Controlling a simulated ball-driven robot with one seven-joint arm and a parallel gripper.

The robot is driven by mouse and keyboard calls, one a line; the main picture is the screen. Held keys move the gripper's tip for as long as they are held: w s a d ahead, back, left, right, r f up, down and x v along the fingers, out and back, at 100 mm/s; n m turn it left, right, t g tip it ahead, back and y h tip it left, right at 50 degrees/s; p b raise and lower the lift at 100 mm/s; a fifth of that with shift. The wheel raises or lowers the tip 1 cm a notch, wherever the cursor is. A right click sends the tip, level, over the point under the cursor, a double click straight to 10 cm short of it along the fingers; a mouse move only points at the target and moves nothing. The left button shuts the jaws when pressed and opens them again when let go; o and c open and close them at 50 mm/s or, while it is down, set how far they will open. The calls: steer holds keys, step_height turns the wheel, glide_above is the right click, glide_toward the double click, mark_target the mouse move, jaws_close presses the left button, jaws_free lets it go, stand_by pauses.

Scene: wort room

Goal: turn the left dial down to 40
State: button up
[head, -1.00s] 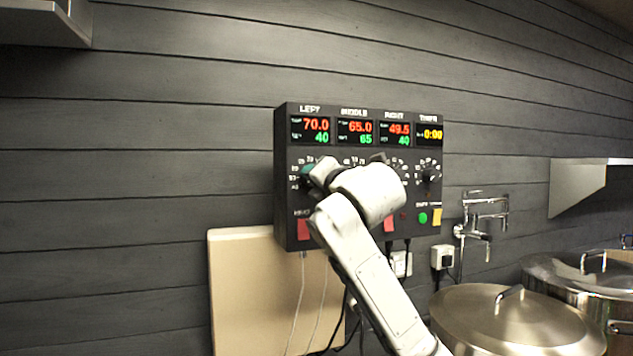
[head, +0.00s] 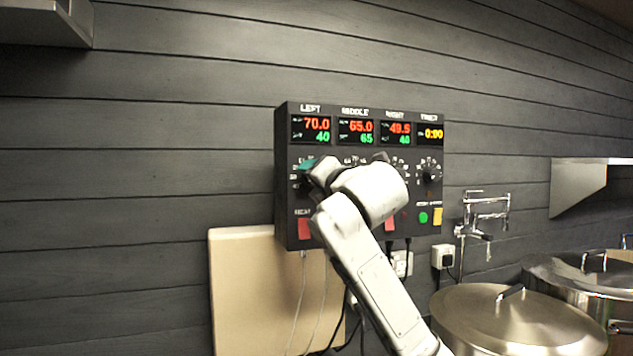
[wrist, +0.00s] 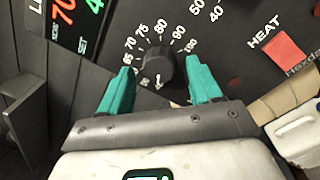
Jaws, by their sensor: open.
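The left dial (wrist: 160,68) is a round black knob on the dark control panel (head: 360,222). In the wrist view it lies between the two teal fingers of my gripper (wrist: 158,69). The fingers are open, with a narrow gap visible on each side of the knob. In the head view my gripper (head: 312,167) covers most of the left dial. The left display (head: 311,130) reads 70.0 in red and 40 in green. The dial's pointer mark is hard to make out.
The middle display (head: 356,132), right display (head: 395,133) and timer (head: 430,134) sit alongside. A red heat switch (head: 304,229) is below the left dial. My arm hides the middle dial. Lidded steel pots (head: 515,320) stand at lower right; a beige board (head: 260,290) leans below the panel.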

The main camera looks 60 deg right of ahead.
steer(key=b+v, duration=0.2)
steer(key=v, duration=0.8)
steer(key=shift+s, duration=0.15)
steer(key=shift+a+f, duration=0.1)
steer(key=shift+a, duration=0.1)
